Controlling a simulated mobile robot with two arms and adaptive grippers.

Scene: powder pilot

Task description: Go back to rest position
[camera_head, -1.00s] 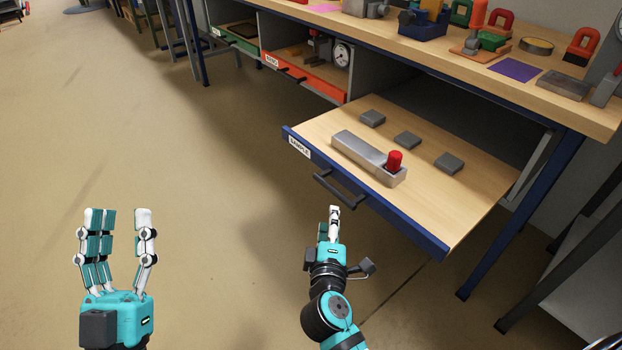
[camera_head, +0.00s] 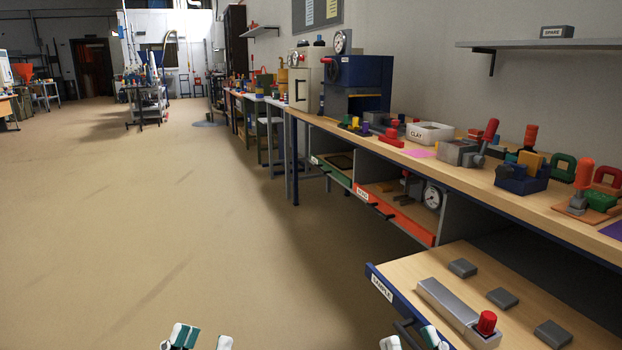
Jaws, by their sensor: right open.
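Only the fingertips of my two grippers show, at the bottom edge of the head view. My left gripper (camera_head: 204,337) has its white and teal fingers spread apart with nothing between them, over bare floor. My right gripper (camera_head: 411,339) is open, near the front of the pulled-out drawer (camera_head: 415,268), and partly overlaps it in the picture. The rest of both hands and arms is cut off below. In the drawer lie a long grey metal block (camera_head: 445,305) with a red knob (camera_head: 487,321) and several small grey blocks (camera_head: 502,298).
A long workbench (camera_head: 440,172) runs along the right wall, with clamps, a clay tray (camera_head: 430,132) and a blue machine (camera_head: 357,82) on it. Below are green and orange drawers (camera_head: 395,213). The floor (camera_head: 130,210) at left is wide and clear.

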